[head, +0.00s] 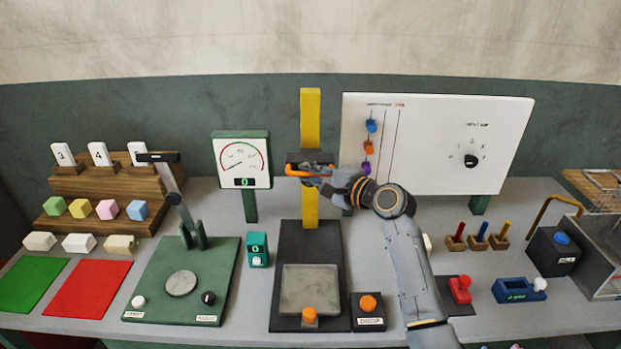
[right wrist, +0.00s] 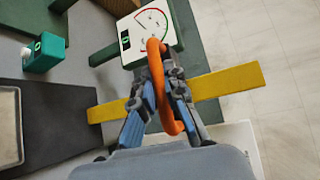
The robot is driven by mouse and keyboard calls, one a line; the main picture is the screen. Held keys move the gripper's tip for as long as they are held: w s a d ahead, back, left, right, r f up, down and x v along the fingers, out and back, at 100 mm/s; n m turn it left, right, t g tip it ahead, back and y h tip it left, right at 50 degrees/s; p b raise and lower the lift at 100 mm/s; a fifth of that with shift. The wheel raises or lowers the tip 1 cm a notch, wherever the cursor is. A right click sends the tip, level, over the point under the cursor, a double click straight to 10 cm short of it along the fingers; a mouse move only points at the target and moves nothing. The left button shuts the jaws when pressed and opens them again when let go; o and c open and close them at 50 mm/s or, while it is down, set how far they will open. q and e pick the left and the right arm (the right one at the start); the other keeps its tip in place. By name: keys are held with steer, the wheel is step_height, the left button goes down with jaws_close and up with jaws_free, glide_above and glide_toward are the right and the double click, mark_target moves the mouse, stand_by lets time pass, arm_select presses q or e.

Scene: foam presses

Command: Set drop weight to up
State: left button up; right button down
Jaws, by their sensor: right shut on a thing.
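The drop weight (head: 296,157) is a dark block high on the yellow upright post (head: 310,110). Its orange handle (head: 299,173) sticks out in front. My right gripper (head: 322,180) reaches in from the right and is shut on the handle. In the right wrist view the orange handle (right wrist: 156,52) passes between the fingers of my right gripper (right wrist: 166,84), with the yellow post (right wrist: 232,88) behind. The fingers hide part of the block. The dark base with a grey plate (head: 311,279) stands well below the weight. My left gripper is not in view.
A dial gauge (head: 241,155) stands close left of the post. A white board with coloured knobs (head: 440,130) stands behind my right arm. A green lever press (head: 178,255) is at left. An orange button box (head: 368,309) sits right of the dark base.

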step_height(320, 180, up, 4)
steer(key=shift+f+p, duration=0.1)
steer(key=shift+p, duration=0.9)
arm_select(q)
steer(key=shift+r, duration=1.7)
arm_select(e)
steer(key=shift+w+r, duration=0.1)
steer(key=shift+r, duration=0.45)
steer(key=c, duration=1.4)
jaws_free()
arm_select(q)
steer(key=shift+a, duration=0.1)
arm_select(e)
steer(key=shift+o, duration=0.2)
steer(key=shift+f, duration=0.2)
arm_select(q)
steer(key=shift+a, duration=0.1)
arm_select(e)
steer(key=shift+d+f, duration=0.1)
steer(key=shift+d, duration=0.05)
steer(key=v, duration=1.2)
